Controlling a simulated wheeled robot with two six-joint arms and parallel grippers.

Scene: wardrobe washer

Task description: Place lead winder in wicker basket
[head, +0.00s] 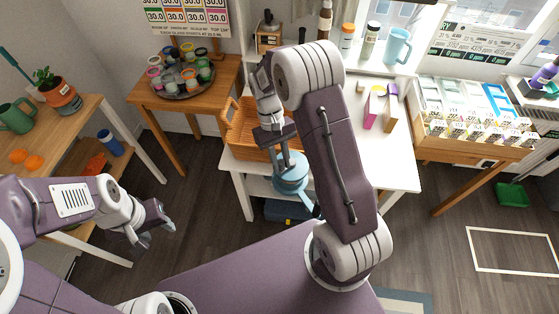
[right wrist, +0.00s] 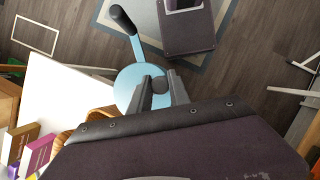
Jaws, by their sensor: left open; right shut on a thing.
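The lead winder (head: 291,176) is a light blue round body with a crank handle. My right gripper (head: 287,156) is shut on it and holds it in the air by the white table's front edge. In the right wrist view, the blue disc of the lead winder (right wrist: 137,78) and its dark handle knob show beyond the fingertips (right wrist: 159,92). The wicker basket (head: 247,141) stands on the white table, just left of and behind the held winder, partly hidden by my right arm. My left gripper (head: 155,232) is open and empty over the floor at left.
The white table (head: 396,172) also holds several small boxes (head: 390,107).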

